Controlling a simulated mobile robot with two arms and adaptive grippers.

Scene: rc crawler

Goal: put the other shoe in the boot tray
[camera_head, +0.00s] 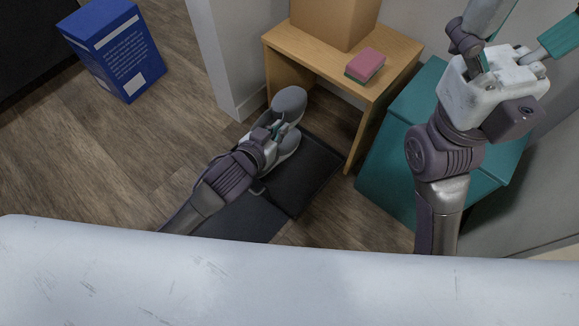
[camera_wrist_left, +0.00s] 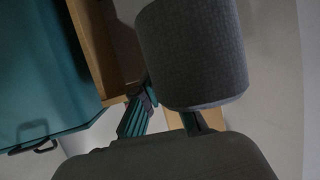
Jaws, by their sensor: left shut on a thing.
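The left wrist view shows grey shoe fabric (camera_wrist_left: 195,55) at the teal fingers, with a dark rounded shape below. My right gripper (camera_head: 528,27) is raised at the upper right, its fingers spread and empty.
A wooden bench (camera_head: 283,50) bears a cardboard box (camera_head: 335,18) and a pink sponge-like block (camera_head: 366,63). A teal box (camera_head: 385,180) stands right of the tray. A dark mat (camera_head: 235,222) lies below it. A blue box (camera_head: 112,50) stands upper left; the floor between is clear.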

